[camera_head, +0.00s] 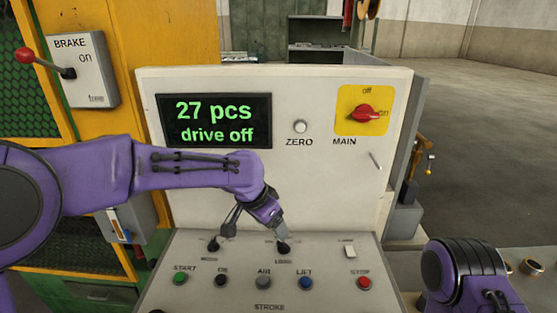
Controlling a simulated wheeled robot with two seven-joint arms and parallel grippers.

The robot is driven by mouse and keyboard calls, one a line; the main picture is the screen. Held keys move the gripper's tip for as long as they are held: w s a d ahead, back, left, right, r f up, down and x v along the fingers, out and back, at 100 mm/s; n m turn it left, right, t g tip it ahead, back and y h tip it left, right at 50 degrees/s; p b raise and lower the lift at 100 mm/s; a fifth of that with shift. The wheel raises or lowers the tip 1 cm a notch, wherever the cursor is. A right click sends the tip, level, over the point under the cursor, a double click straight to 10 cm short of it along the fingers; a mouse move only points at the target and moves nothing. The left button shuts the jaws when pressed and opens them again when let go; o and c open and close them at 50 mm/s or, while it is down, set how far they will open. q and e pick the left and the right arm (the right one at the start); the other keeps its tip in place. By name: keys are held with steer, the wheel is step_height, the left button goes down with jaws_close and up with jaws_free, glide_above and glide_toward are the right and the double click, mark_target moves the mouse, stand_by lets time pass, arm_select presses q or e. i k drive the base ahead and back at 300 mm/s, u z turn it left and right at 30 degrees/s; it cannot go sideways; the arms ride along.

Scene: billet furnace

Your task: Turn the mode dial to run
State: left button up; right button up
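Two small black dials stand on the sloping console: a left one (213,245) and a right one (283,248). Their labels are too small to read surely, so I cannot tell which is the mode dial or its setting. My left gripper (281,236) points down at the right dial, its tip at or touching the knob. Whether its fingers are open or closed on the knob is not clear. The display (214,121) reads "27 pcs" and "drive off". My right arm shows at the lower right; its gripper is out of view.
Below the dials are the START (181,279), AIR (264,282), LIFT (305,283) and STOP (364,283) buttons. A white switch (349,251) is to the right. The red MAIN switch (365,113), ZERO button (300,127) and red-knobbed BRAKE lever (26,55) are higher up.

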mark_target(212, 247)
steer(key=k, duration=1)
